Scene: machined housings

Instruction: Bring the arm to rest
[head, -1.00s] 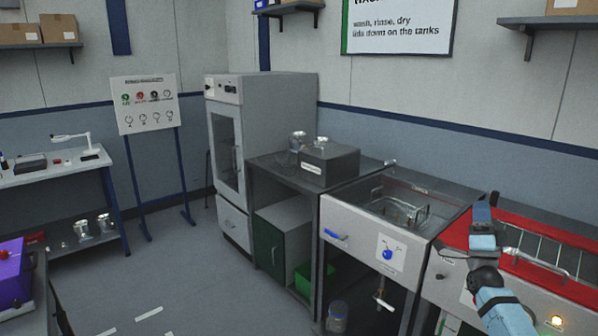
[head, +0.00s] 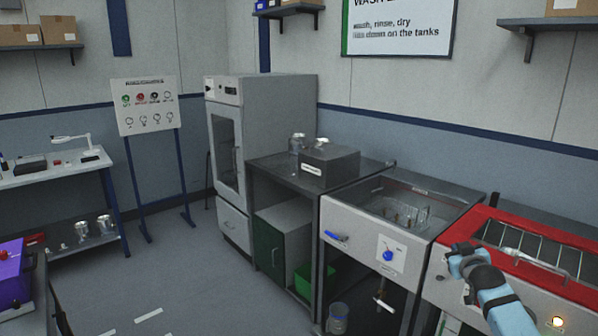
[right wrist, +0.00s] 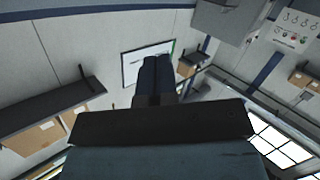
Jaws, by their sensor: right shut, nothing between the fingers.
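My right arm (head: 497,300), light blue with dark joints, comes in from the lower right of the head view. Its right gripper (head: 460,253) is in front of the red-rimmed tank, apart from anything I can make out. In the right wrist view the two dark fingers (right wrist: 158,78) are together with nothing between them. They point toward the wall with the sign (right wrist: 146,63). My left gripper is not in view.
The red-rimmed tank (head: 478,222) and the open wash tank (head: 350,226) stand near the right arm. A dark box (head: 330,162) is on the bench left of them. A tall oven cabinet (head: 228,150) stands beyond. The floor (head: 190,275) at left is mostly clear.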

